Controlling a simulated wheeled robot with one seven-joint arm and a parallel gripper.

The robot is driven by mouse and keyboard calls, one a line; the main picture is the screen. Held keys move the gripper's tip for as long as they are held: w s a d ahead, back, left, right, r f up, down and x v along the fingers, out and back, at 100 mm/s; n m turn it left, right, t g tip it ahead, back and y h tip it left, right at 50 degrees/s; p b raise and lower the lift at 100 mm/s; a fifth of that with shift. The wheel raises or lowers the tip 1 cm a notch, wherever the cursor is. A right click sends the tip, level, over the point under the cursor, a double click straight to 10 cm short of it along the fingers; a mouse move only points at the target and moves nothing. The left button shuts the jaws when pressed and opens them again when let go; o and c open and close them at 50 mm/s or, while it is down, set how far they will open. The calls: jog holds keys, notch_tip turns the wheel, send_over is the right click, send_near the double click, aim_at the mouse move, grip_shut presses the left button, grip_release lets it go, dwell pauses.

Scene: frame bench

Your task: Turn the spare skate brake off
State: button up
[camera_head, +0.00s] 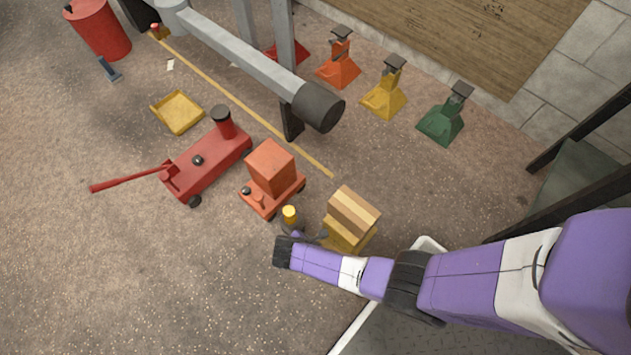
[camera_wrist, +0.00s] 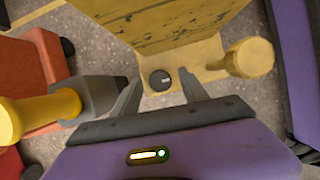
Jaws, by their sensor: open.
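A yellow skate (camera_head: 341,243) bears a stack of wooden blocks (camera_head: 352,212) at the picture's lower middle. In the wrist view, a round black dial (camera_wrist: 160,80) with a small pale mark sits on the yellow deck (camera_wrist: 207,75). I take it for the brake; no label shows which skate is the spare. My gripper (camera_head: 311,238) is over the front of this skate. It is open and empty in the wrist view (camera_wrist: 160,94), with the dial between and just beyond its fingertips. Contact cannot be told. The dial is hidden in the head view.
A yellow post (camera_wrist: 250,58) stands right of the dial. A yellow-and-grey piece (camera_wrist: 30,112) lies close left of my fingers. An orange skate (camera_head: 262,205) with an orange block stands left, then a red jack (camera_head: 210,158). Floor in front of these is clear.

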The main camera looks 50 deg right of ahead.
grip_shut()
jog(key=shift+m, duration=0.3)
jog(key=shift+w+m+g+b, duration=0.15)
jog(key=shift+m+g+b, duration=0.35)
jog(key=shift+m, duration=0.7)
jog(key=m, duration=0.2)
jog(key=m+g+y, duration=0.1)
jog(key=m, duration=0.1)
jog(key=shift+m+g+b, duration=0.3)
jog(key=m+y, duration=0.1)
jog(key=m, duration=0.2)
jog(key=m+g+y, duration=0.1)
jog(key=m, duration=0.2)
jog(key=shift+w+d+g+b, duration=0.1)
jog(key=shift+d+g+b, duration=0.1)
jog(key=shift+g+b, duration=0.15)
jog(key=shift+m, duration=0.4)
